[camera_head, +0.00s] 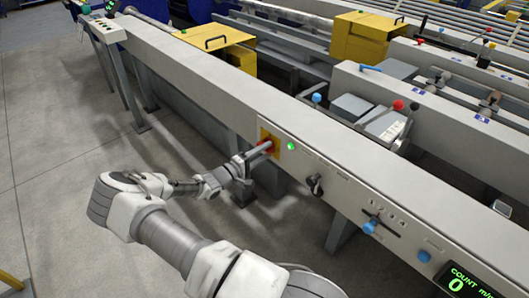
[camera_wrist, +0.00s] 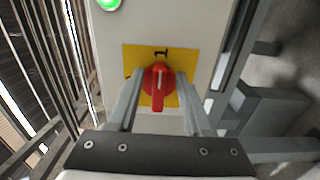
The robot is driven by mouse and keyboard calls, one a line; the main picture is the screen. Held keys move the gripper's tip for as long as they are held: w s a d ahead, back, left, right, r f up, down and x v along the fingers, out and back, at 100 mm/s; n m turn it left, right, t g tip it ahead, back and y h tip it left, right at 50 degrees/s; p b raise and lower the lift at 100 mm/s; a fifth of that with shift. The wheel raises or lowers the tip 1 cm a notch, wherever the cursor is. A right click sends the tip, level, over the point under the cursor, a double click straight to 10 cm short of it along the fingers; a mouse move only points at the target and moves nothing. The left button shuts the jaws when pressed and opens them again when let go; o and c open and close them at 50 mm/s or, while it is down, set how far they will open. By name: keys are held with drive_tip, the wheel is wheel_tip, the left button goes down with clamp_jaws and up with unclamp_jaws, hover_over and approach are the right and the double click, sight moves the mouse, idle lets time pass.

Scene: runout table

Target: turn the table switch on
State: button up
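The table switch is a red rotary knob (camera_wrist: 157,88) on a yellow plate (camera_wrist: 187,58). In the head view the red knob (camera_head: 269,144) and yellow plate (camera_head: 263,134) sit on the front panel of the long grey table. In the wrist view the knob's bar runs up and down, its white line in line with a "1" mark above it. A green lamp (camera_head: 290,146) beside the plate is lit; it also shows in the wrist view (camera_wrist: 109,3). My gripper (camera_wrist: 159,78) is at the switch, its fingers apart on either side of the knob. Finger contact is unclear.
Along the same panel are a black knob (camera_head: 315,184), a blue-knobbed lever (camera_head: 370,226) and a green counter display (camera_head: 462,283) reading 0. A yellow box (camera_head: 215,48) stands behind the table.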

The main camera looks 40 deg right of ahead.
drive_tip(key=s+a+p, duration=0.1)
drive_tip(key=a+p, duration=0.1)
drive_tip(key=a, duration=1.5)
drive_tip(key=shift+s+a, duration=0.2)
